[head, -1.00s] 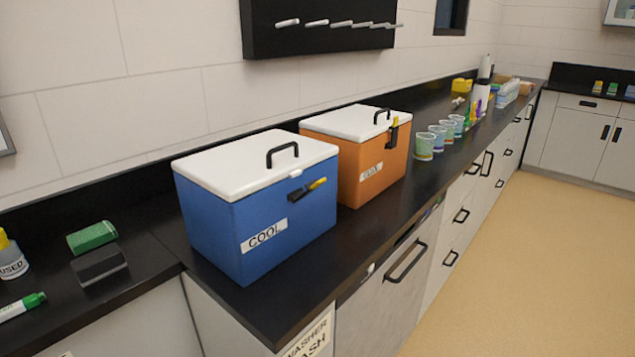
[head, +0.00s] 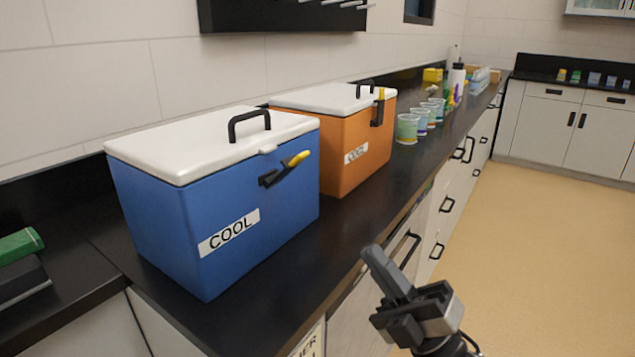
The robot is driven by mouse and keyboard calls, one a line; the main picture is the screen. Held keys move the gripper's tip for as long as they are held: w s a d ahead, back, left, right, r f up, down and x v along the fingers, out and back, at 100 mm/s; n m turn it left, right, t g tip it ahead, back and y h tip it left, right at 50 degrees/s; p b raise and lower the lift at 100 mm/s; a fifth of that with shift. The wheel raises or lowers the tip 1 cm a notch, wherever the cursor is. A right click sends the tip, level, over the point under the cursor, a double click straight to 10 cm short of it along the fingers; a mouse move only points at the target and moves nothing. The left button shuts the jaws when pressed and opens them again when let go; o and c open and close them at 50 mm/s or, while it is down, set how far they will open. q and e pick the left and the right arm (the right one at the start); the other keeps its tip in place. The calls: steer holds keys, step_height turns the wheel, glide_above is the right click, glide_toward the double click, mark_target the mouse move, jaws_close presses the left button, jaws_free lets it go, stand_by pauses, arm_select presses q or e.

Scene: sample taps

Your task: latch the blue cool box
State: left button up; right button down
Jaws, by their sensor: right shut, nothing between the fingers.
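The blue cool box (head: 215,220) stands on the black counter, with its white lid (head: 205,143) down and a black handle on top. A label on its front reads COOL. Its latch lever (head: 284,169), black with a yellow tip, sits on the front face near the top right and slants up to the right, apart from the small white catch (head: 268,149) on the lid edge. My right gripper (head: 379,262) is shut and empty, in front of the counter edge, below and to the right of the latch. My left gripper is not in view.
An orange box (head: 345,150) with a white lid stands close behind the blue one, its yellow-tipped lever upright. Several cups (head: 407,128) and bottles stand farther along the counter. A green-topped item (head: 20,245) lies at the left. The floor at right is clear.

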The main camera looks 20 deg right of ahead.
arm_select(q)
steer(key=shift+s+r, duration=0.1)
arm_select(e)
steer(key=shift+s, duration=0.1)
steer(key=p, duration=0.3)
glide_toward(303, 159)
steer(key=x, duration=0.5)
steer(key=shift+r, duration=0.2)
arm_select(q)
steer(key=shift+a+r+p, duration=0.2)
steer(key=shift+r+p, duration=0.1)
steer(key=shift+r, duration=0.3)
arm_select(e)
steer(key=shift+w+a+r, duration=0.4)
steer(key=shift+w, duration=0.2)
